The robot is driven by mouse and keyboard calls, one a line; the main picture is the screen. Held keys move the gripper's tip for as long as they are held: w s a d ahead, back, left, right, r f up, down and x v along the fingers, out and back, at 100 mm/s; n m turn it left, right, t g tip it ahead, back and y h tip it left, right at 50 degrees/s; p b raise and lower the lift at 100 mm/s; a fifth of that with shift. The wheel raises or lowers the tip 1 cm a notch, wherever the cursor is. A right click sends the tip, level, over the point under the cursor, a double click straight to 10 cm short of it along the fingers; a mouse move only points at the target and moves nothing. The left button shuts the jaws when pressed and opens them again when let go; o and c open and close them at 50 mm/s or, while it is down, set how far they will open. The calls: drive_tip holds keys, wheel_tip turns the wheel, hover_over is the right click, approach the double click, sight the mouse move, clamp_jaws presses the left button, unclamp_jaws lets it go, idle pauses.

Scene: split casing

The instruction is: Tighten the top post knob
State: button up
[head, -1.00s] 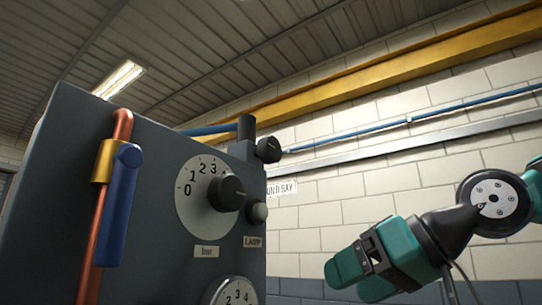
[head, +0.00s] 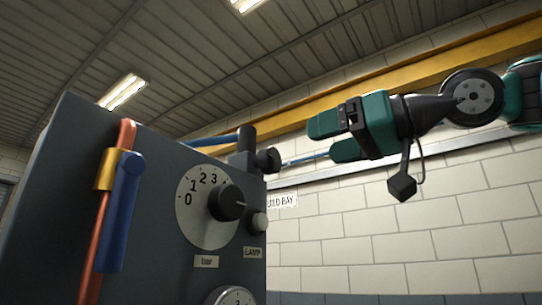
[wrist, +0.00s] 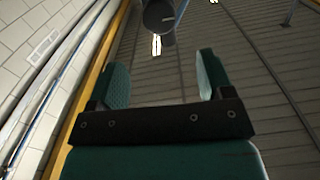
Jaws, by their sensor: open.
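The top post knob (head: 268,160) is a black round knob on the side of a short dark post (head: 246,148) at the top right corner of the grey casing (head: 150,190). My gripper (head: 325,138) is to the right of the knob, its two green fingers pointing left toward it with a gap between. It is open and empty.
The casing front has a black dial knob (head: 227,203), a small lamp knob (head: 257,222), a blue lever (head: 122,210) and a copper pipe (head: 106,225). A blue pipe (head: 208,141) runs behind the post. The space right of the casing is free.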

sight(276, 156)
drive_tip(key=p+x, duration=0.3)
drive_tip(key=x, duration=0.8)
drive_tip(key=shift+w+a, duration=0.2)
drive_tip(key=c, duration=0.9)
